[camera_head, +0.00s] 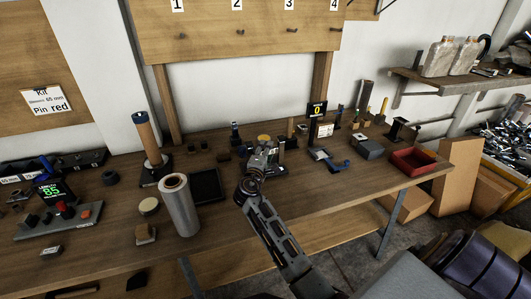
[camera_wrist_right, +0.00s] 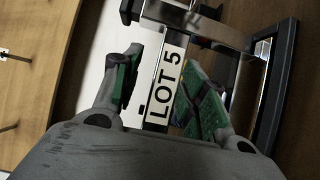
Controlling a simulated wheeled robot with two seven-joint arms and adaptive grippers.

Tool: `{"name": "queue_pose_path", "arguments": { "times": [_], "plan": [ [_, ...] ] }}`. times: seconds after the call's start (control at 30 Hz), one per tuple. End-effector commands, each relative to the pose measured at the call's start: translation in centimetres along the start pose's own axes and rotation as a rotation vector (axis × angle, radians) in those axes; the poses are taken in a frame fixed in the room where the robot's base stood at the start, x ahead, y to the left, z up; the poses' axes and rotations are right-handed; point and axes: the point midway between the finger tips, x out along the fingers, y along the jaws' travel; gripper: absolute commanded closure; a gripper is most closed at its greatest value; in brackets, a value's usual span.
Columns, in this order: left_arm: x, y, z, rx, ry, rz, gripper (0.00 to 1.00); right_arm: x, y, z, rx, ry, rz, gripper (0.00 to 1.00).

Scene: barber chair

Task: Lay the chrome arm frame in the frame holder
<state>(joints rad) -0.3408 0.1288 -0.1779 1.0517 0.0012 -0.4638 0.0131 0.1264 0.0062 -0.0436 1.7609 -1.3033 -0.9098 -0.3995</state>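My right gripper (camera_head: 262,150) is over the middle of the workbench, its arm coming in from the bottom. In the right wrist view the two fingers with green pads (camera_wrist_right: 162,85) stand apart. A chrome arm frame (camera_wrist_right: 190,28) with a dark pad-like bar (camera_wrist_right: 275,85) shows just beyond the fingers. A white "LOT 5" label (camera_wrist_right: 166,85) shows between the fingers, with a gap to the left pad; contact on the right side cannot be told. In the head view the gripper hides most of the frame. I cannot single out the frame holder. My left gripper is not in view.
On the workbench (camera_head: 330,185), a clear-wrapped roll (camera_head: 180,205), a dark tray (camera_head: 206,187) and a wooden post (camera_head: 149,140) stand left of the gripper. A blue-handled tool (camera_head: 328,158) and a red bin (camera_head: 413,160) are to the right.

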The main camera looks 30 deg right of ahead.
Motion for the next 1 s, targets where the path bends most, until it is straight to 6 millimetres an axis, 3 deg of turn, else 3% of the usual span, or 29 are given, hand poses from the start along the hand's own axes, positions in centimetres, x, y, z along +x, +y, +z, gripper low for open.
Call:
{"name": "queue_pose_path", "arguments": {
  "times": [0.47,1.0],
  "plan": [
    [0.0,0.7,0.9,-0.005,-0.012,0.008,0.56,-0.5,-0.3,0.0,-0.002,0.000,-0.005,0.52],
    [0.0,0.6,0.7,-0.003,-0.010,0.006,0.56,-6.1,-0.2,0.0,-0.001,0.001,-0.003,0.52]
  ]
}}
